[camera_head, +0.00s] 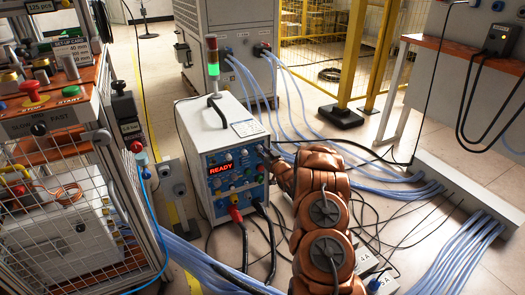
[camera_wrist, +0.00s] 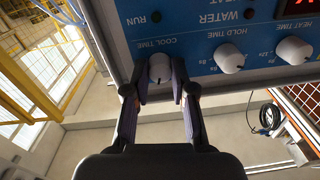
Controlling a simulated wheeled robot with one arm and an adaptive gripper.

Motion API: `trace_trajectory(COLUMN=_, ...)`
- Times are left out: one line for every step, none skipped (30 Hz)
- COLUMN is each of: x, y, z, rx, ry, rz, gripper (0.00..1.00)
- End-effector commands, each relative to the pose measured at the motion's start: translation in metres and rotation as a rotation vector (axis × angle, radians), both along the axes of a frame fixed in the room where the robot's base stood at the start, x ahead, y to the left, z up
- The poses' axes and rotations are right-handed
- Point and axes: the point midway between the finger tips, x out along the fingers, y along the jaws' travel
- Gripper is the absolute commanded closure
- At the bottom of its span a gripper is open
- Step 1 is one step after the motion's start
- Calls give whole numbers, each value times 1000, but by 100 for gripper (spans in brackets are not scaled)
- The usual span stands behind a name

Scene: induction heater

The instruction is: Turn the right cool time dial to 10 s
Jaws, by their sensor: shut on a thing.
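The cool time dial (camera_wrist: 159,68) is a white knob on the blue panel under the label COOL TIME, which appears upside down in the wrist view. My gripper (camera_wrist: 160,80) has its two dark fingers on either side of the dial, shut on it. The dial's pointer and scale marks are too hidden to read. In the head view, my gripper (camera_head: 266,152) reaches the right edge of the induction heater's front panel. The heater (camera_head: 205,125) is a white box with a red READY display (camera_head: 220,170); the dial is hidden there by my arm.
The hold time dial (camera_wrist: 229,57) and heat time dial (camera_wrist: 293,50) sit beside the cool time dial. Blue hoses cross the floor. A caged workbench (camera_head: 60,190) stands at left.

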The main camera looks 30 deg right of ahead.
Motion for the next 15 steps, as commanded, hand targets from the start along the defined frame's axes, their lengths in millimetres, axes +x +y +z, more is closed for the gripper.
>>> trace_trajectory(x=0, y=0, z=3, rx=-22, ry=1, rz=0, gripper=100)
trace_trajectory(x=0, y=0, z=3, rx=-40, ry=3, rz=0, gripper=100)
trace_trajectory(x=0, y=0, z=3, rx=-65, ry=6, rz=0, gripper=100)
trace_trajectory(x=0, y=0, z=3, rx=-85, ry=7, rz=-1, gripper=100)
trace_trajectory(x=0, y=0, z=3, rx=-108, ry=9, rz=0, gripper=100)
trace_trajectory(x=0, y=0, z=3, rx=-139, ry=12, rz=0, gripper=100)
trace_trajectory(x=0, y=0, z=3, rx=-163, ry=14, rz=0, gripper=100)
trace_trajectory(x=0, y=0, z=3, rx=-188, ry=16, rz=0, gripper=100)
trace_trajectory(x=0, y=1, z=3, rx=-222, ry=19, rz=0, gripper=100)
trace_trajectory(x=0, y=1, z=3, rx=-248, ry=22, rz=0, gripper=100)
trace_trajectory(x=0, y=1, z=3, rx=-274, ry=23, rz=0, gripper=100)
trace_trajectory(x=0, y=1, z=3, rx=-309, ry=27, rz=1, gripper=100)
trace_trajectory(x=0, y=1, z=3, rx=-335, ry=28, rz=1, gripper=100)
trace_trajectory(x=0, y=1, z=3, rx=-360, ry=31, rz=0, gripper=100)
trace_trajectory(x=0, y=1, z=3, rx=-393, ry=33, rz=0, gripper=100)
